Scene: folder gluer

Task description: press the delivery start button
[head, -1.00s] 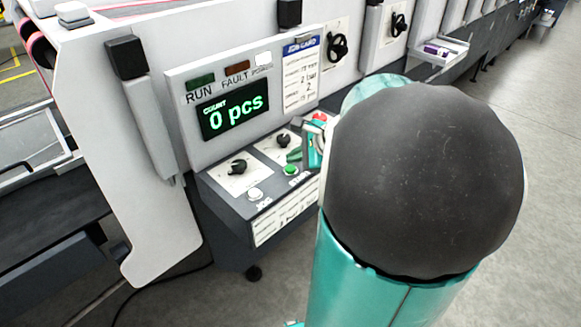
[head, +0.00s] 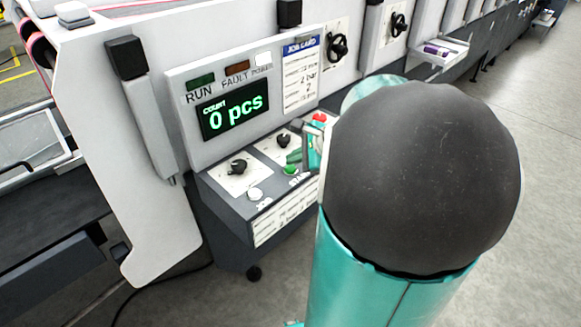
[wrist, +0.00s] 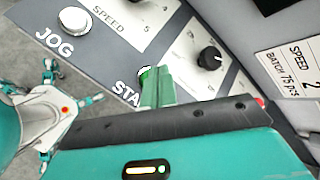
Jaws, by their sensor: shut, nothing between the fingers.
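The green start button (head: 290,171) is on the sloped control panel, right of the white jog button (head: 255,194). In the wrist view the start button (wrist: 144,72) shows only as a green edge at the fingertips, above the partly hidden "STA" lettering. My gripper (head: 294,157) is shut and empty, its green fingers over the button. In the wrist view my gripper (wrist: 155,74) covers most of the button. I cannot tell whether the fingertips touch it. The display (head: 235,113) reads 0 pcs.
Two black knobs sit on the panel, the speed knob (head: 237,167) and another (head: 283,141). A red button (head: 319,118) is close behind my gripper. The job card (head: 301,75) hangs on the upright face. Open floor lies to the right.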

